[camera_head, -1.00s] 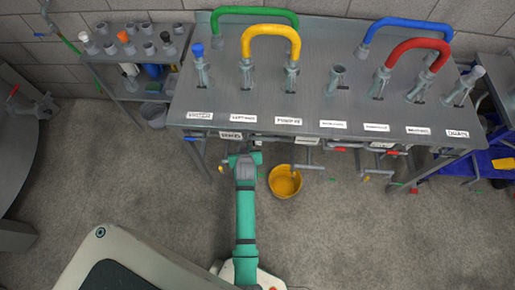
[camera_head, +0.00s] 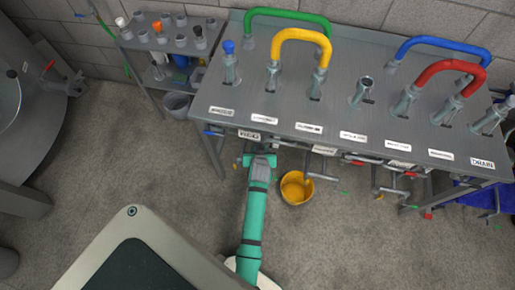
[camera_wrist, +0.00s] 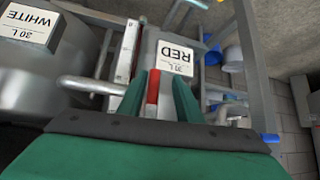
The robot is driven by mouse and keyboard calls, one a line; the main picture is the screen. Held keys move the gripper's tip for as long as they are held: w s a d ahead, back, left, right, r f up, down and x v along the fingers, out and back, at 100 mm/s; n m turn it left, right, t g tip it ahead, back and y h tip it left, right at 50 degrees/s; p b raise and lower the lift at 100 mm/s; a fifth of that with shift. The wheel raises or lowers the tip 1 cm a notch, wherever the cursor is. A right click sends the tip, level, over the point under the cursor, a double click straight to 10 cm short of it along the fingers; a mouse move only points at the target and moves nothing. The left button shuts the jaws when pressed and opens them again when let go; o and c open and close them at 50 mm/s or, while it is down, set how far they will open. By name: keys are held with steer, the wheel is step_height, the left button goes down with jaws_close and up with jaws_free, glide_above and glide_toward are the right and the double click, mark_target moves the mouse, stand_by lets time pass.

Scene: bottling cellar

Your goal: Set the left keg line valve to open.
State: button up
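My gripper (camera_head: 257,159) is at the front edge of the bench, low on its left side, by the tag that seems to read RED (camera_head: 249,135). In the wrist view my gripper (camera_wrist: 160,92) has two green fingers standing apart. A red valve handle (camera_wrist: 153,88) lies in the gap between them, closer to the left finger, with a space to the right one. Contact with the left finger cannot be told. Behind it is a label reading RED, 30 L (camera_wrist: 175,57). The valve body is mostly hidden by the fingers, and the head view hides the handle behind my gripper.
A yellow bucket (camera_head: 297,188) stands on the floor right of my gripper. The bench (camera_head: 345,95) carries coloured hoses above several pipes and red handles. A keg labelled WHITE (camera_wrist: 28,25) is upper left in the wrist view. Pipes (camera_wrist: 90,86) run close to the fingers.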

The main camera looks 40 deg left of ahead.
steer(key=shift+d, duration=0.4)
steer(key=shift+s+d+r, duration=0.15)
steer(key=shift+r, duration=0.05)
steer(key=v, duration=1)
steer(key=shift+a, duration=0.25)
steer(key=shift+s+a, duration=0.1)
